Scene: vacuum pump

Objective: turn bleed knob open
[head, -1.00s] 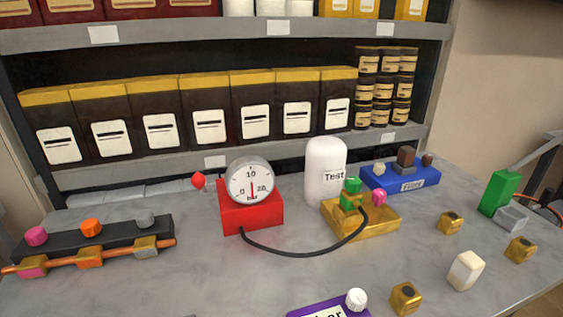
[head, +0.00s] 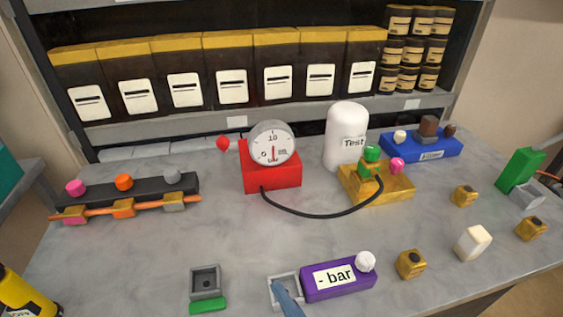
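No knob in the head view carries a readable "bleed" label, so I cannot tell which one it is. A red box (head: 270,178) bears a round dial gauge (head: 273,143), with a small red knob (head: 223,143) at its left. A black hose (head: 310,213) runs from the red box to a brass block (head: 376,188). The block carries a green knob (head: 371,154) and a pink knob (head: 397,166). A white vessel marked "Test" (head: 346,130) stands behind it. A purple box marked "- bar" (head: 338,279) has a white knob (head: 366,261). My gripper is not in view.
A black manifold (head: 110,195) with several coloured knobs sits at left. A grey housing with a green front (head: 206,285) and a blue lever (head: 288,297) are at the front edge. A blue box (head: 430,146) is behind right. Small brass blocks (head: 411,264) lie right. The left-centre counter is clear.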

